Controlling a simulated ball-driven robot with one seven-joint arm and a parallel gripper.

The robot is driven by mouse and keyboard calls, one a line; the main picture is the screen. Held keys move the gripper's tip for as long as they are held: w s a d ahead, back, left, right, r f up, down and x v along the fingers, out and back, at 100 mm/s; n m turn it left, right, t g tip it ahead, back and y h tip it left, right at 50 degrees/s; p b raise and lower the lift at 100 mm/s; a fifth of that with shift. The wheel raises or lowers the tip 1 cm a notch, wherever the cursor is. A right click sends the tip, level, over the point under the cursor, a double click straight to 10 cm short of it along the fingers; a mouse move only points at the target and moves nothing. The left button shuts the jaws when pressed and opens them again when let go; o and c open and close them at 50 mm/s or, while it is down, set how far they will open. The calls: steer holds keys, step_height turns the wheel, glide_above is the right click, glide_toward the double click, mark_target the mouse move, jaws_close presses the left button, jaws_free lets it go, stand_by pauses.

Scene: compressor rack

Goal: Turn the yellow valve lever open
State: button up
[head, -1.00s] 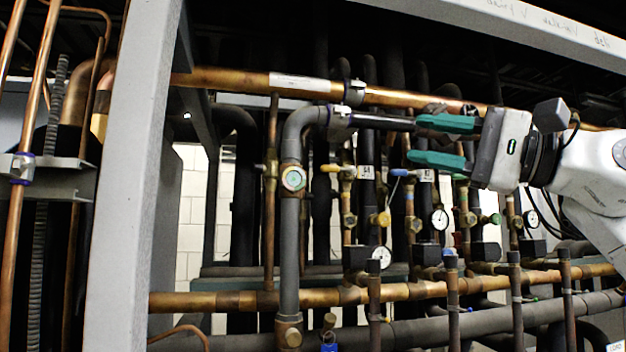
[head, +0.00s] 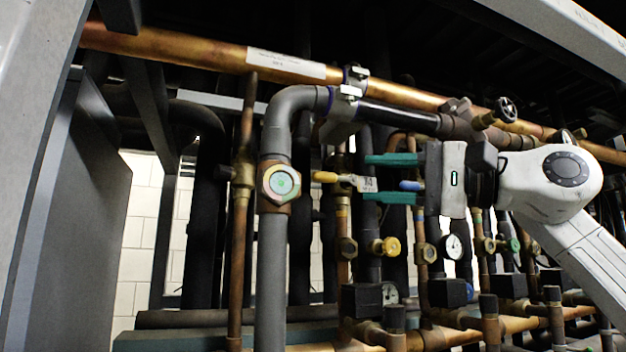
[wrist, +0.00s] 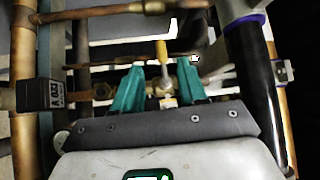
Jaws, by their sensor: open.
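The yellow valve lever (head: 325,177) sticks out to the left from a brass valve on a thin vertical copper pipe in the head view. In the wrist view the yellow lever (wrist: 161,50) shows just beyond the gap between the fingertips, pointing away. My gripper (head: 366,178) has two green fingers, open and pointing left, at about the lever's height and to its right. It also shows in the wrist view (wrist: 160,78), with the brass valve partly visible between the fingers. I see no clear contact with the lever.
A grey elbow pipe (head: 271,250) with a green sight glass (head: 282,182) stands left of the lever. A large copper pipe (head: 210,53) runs above. A blue lever (head: 411,185), a yellow knob (head: 388,246) and gauges (head: 454,246) are close by. A grey frame post (head: 40,130) stands at far left.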

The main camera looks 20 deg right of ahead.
mark_target(324, 177)
steer(key=p+x, duration=0.2)
steer(key=x, duration=0.8)
steer(key=shift+a+r, duration=0.1)
steer(key=shift+a, duration=0.1)
steer(key=shift+c, duration=0.3)
jaws_close()
